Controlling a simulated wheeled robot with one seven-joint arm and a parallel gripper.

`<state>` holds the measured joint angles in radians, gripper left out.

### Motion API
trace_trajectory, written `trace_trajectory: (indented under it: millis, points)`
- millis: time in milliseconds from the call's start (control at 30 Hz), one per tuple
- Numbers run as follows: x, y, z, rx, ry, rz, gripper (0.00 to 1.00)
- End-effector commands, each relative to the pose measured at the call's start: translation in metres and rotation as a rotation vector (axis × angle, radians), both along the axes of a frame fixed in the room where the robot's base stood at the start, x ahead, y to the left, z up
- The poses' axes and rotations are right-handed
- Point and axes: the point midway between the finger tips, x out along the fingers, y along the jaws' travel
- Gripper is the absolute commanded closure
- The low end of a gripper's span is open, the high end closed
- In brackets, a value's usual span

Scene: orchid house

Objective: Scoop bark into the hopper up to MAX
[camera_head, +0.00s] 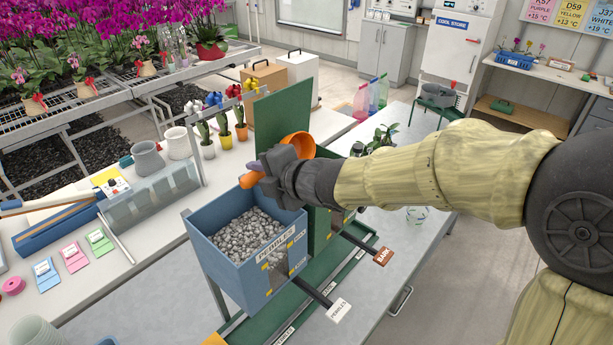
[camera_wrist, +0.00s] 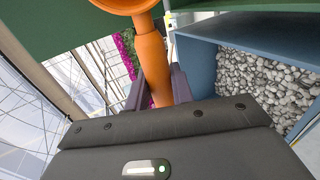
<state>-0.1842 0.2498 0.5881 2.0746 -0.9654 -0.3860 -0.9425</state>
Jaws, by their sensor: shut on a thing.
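My gripper (camera_head: 262,168) is shut on the handle of an orange scoop (camera_head: 298,142). In the wrist view the handle (camera_wrist: 151,62) lies between my two fingers (camera_wrist: 158,90), and the scoop bowl (camera_wrist: 125,3) is cut off at the top. I cannot see whether the bowl holds anything. The green hopper (camera_head: 318,228) stands behind the blue pebble hopper, beside a sign reading BARK (camera_head: 383,256). A raised green panel (camera_head: 284,108) stands behind the scoop. My arm and gripper hide the green hopper's opening, so its fill level cannot be told.
The blue pebble hopper (camera_head: 216,262) is close below my gripper and holds grey pebbles; its wall (camera_wrist: 198,60) is at right in the wrist view. Small potted plants (camera_head: 206,140) stand behind at left.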

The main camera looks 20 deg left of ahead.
Motion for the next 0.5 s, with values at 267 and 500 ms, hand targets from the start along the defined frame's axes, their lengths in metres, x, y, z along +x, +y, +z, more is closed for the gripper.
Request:
trace_trajectory:
  millis: [267, 500]
  points:
    - [-0.0004, -0.0009, -0.0001, 0.018, -0.009, -0.001, 1.0]
    - [-0.0006, -0.0008, 0.0012, 0.023, -0.011, 0.0, 1.0]
